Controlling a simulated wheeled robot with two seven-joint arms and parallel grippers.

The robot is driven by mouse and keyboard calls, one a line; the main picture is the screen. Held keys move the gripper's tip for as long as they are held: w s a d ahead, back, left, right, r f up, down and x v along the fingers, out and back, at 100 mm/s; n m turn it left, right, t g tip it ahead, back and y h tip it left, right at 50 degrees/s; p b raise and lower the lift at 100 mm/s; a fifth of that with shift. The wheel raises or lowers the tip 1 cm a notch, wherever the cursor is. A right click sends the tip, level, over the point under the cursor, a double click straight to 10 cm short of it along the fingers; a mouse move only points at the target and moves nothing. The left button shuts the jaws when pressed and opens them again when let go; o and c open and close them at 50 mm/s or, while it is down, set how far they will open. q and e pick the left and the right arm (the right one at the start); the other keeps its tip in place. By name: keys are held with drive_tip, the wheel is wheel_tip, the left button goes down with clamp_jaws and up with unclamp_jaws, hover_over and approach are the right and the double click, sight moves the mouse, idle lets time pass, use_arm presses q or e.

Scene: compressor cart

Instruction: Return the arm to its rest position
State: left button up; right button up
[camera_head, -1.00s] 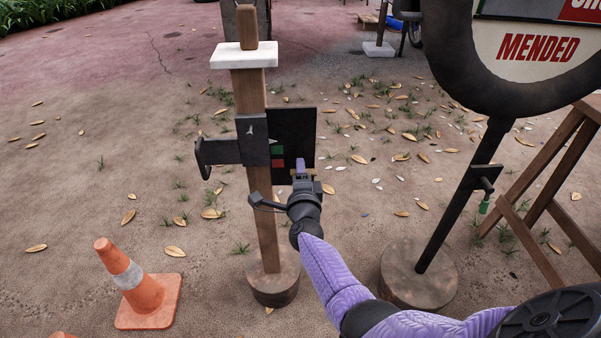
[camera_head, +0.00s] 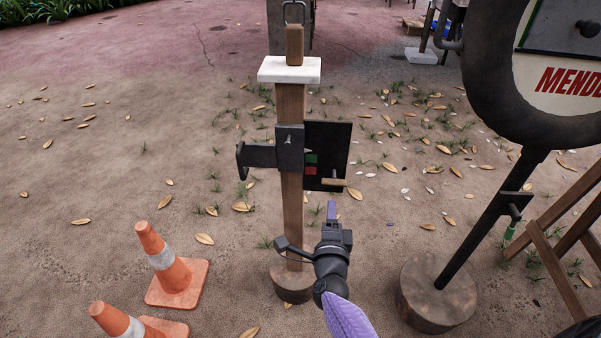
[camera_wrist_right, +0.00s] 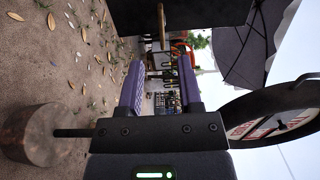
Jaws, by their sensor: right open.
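My right gripper (camera_head: 332,212) is in the head view, below and in front of a dark panel (camera_head: 336,140) on a wooden post (camera_head: 291,220). It is apart from the panel and holds nothing. In the right wrist view my right gripper (camera_wrist_right: 160,88) has its two purple fingers spread with an empty gap between them. The panel has a green and a red patch and a wooden handle (camera_head: 335,182) at its lower edge. The handle also shows beyond the fingers in the wrist view (camera_wrist_right: 161,25). My left gripper is not in view.
Two orange cones (camera_head: 172,272) (camera_head: 125,322) stand at lower left. A round sign (camera_head: 560,85) on a dark pole with a stump base (camera_head: 437,292) stands at right, beside a wooden trestle (camera_head: 560,245). Open leaf-strewn ground lies left of the post.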

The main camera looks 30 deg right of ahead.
drive_tip(key=s+a+f+n+g+y+p, duration=0.3)
drive_tip(key=s+a+f+n+g+y, duration=0.15)
drive_tip(key=s+f+n, duration=0.55)
drive_tip(key=s+a+f+n+g+y+p, duration=0.3)
drive_tip(key=s+f+n+y+p, duration=0.15)
drive_tip(key=s+f+n, duration=0.5)
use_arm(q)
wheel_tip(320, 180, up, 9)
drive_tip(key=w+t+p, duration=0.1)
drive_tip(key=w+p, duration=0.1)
use_arm(e)
drive_tip(key=s+d+n+g, duration=0.1)
drive_tip(key=s+n+g, duration=0.2)
drive_tip(key=s, duration=1)
drive_tip(key=s+d+n+g, duration=0.1)
drive_tip(key=s+n+g, duration=0.3)
drive_tip(key=s, duration=1)
drive_tip(key=shift+d+r+g+h, duration=0.3)
drive_tip(key=shift+r+g, duration=0.1)
drive_tip(key=shift+g, duration=0.35)
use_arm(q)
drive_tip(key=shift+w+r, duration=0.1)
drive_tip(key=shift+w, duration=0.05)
use_arm(e)
drive_tip(key=shift+n, duration=0.25)
